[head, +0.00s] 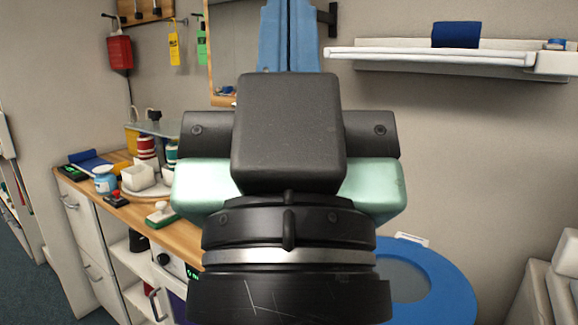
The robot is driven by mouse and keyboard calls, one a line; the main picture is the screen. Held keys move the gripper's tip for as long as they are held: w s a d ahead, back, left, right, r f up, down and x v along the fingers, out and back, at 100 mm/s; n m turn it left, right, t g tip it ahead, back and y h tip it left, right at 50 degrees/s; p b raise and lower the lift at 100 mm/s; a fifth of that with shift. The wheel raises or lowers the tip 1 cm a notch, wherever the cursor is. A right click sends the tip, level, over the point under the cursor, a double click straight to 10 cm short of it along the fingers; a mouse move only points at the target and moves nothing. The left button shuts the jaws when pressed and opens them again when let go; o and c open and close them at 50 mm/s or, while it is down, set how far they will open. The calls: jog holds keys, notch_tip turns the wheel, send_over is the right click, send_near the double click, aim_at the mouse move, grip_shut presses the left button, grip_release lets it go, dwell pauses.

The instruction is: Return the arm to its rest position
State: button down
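My gripper (288,135) fills the middle of the head view, seen from close behind. It has a black block, a black crossbar and a pale green body on a black wrist. My wrist stands upright from the bottom edge, and no contact with furniture shows.
A wooden counter (185,232) with jars, boxes and small tools stands at the left. A blue round-topped item (445,285) lies at the lower right. A white wall shelf (430,56) holds a blue item (456,35).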

notch_tip(320, 180, up, 21)
jog(key=p, duration=1.8)
jog(key=shift+p, duration=0.4)
